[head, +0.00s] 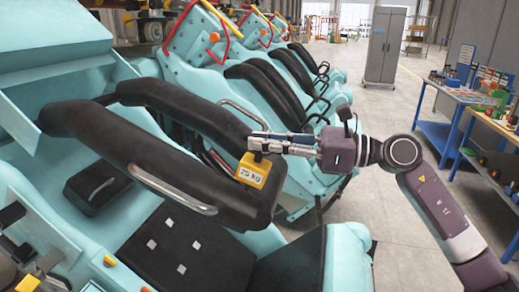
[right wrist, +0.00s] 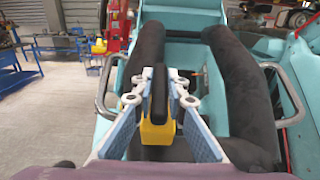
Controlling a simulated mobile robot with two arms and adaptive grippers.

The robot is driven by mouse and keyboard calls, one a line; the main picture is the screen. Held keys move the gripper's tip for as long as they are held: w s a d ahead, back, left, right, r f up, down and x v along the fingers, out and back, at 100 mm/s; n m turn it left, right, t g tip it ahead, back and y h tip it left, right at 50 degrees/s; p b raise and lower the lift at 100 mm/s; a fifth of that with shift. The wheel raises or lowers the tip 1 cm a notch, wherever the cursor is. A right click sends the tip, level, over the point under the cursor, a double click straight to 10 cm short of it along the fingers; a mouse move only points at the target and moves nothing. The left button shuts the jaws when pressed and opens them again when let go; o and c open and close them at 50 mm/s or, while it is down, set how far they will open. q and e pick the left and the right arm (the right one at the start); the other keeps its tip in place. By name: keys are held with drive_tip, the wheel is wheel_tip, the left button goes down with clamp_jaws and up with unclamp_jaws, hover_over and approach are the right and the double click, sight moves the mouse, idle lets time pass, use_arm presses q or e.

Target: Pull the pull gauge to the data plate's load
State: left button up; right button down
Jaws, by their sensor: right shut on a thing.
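The pull gauge is a yellow block (head: 253,170) with a display that seems to read 25 KG; the first digits are small. It sits at the black padded restraint bar (head: 205,165) of the front seat. My right gripper (head: 262,143) is shut on the gauge's dark handle, just above the yellow body. In the right wrist view the handle (right wrist: 159,90) stands between the two fingers, with the yellow body (right wrist: 158,133) below. I cannot make out the data plate or its load. My left gripper does not show.
The teal coaster cars (head: 290,90) stretch away behind the front seat. Metal grab handles (head: 172,190) stick out from the restraint. A blue workbench (head: 445,135) with tools stands at the right, and a grey cabinet (head: 385,45) stands behind. The floor between train and bench is clear.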

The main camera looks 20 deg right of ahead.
drive_tip(key=shift+d+r, duration=0.25)
drive_tip(key=shift+r, duration=0.6)
drive_tip(key=c, duration=2.2)
unclamp_jaws()
drive_tip(key=shift+o, duration=1.3)
drive_tip(key=shift+s+f, duration=0.1)
drive_tip(key=shift+s, duration=0.05)
drive_tip(key=shift+f, duration=0.15)
drive_tip(key=shift+d+f, duration=0.1)
drive_tip(key=shift+d, duration=0.15)
drive_tip(key=v, duration=1.1)
drive_tip(key=shift+s, duration=0.3)
drive_tip(key=shift+d, duration=0.15)
